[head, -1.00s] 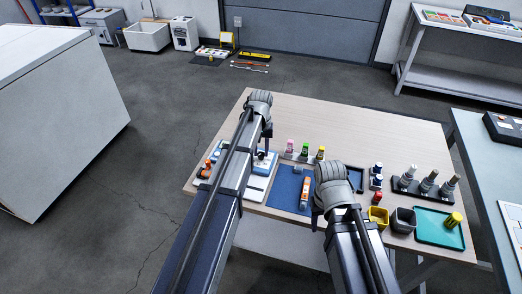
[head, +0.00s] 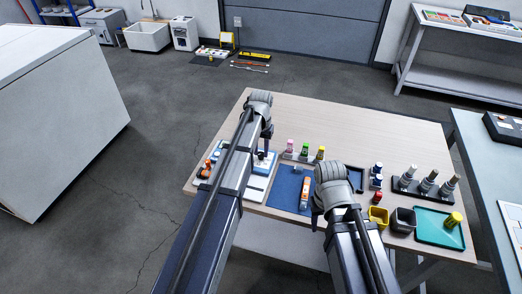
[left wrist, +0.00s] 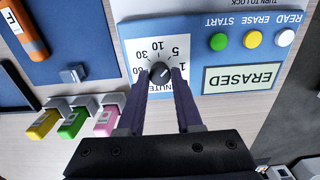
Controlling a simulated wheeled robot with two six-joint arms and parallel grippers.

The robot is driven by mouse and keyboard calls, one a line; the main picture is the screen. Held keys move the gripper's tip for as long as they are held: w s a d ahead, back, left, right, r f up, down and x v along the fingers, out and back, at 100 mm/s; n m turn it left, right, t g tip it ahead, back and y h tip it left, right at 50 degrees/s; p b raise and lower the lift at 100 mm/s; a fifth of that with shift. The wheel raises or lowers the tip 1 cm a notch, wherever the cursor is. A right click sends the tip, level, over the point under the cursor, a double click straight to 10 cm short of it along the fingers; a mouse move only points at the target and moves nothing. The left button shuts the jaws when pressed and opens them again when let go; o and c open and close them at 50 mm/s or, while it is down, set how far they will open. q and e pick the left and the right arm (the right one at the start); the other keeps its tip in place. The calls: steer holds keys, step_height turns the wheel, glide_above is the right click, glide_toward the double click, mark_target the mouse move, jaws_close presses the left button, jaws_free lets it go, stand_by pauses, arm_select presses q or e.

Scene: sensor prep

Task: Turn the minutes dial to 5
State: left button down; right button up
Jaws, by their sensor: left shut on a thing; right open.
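The minutes dial (left wrist: 159,73) is a dark round knob on a blue and white device (left wrist: 205,22), seen upside down in the left wrist view. Marks 60, 30, 10, 5 and 1 surround it. Its light pointer line is small; it seems to face the 1-to-5 side, but I cannot tell the exact mark. My left gripper (left wrist: 160,85) is shut on the dial, a finger on each side. In the head view my left gripper (head: 267,138) is over the device, partly hidden by my arm. My right gripper (head: 317,212) is open near the table's front edge, its fingers mostly hidden.
The device's display (left wrist: 244,78) reads ERASED, beside green, yellow and white buttons. Pink, green and yellow capped items (head: 305,149) stand behind. An orange sensor (head: 305,190) lies on a blue mat (head: 284,186). Small bins (head: 403,220) and a teal tray (head: 430,232) are at right.

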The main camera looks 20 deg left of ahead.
mark_target(261, 153)
arm_select(q)
steer(key=c, duration=0.6)
jaws_free()
step_height(261, 153, up, 8)
steer(key=p, duration=0.8)
steer(key=shift+f, duration=0.1)
steer(key=s+d+m, duration=0.1)
steer(key=s+d, duration=0.3)
steer(key=s, duration=0.4)
steer(key=s+d+m, duration=0.1)
steer(key=s+d, duration=0.4)
steer(key=s, duration=0.3)
steer(key=s+d+m+y, duration=0.1)
steer(key=s+d, duration=0.3)
steer(key=s, duration=0.4)
steer(key=shift+s+d, duration=0.15)
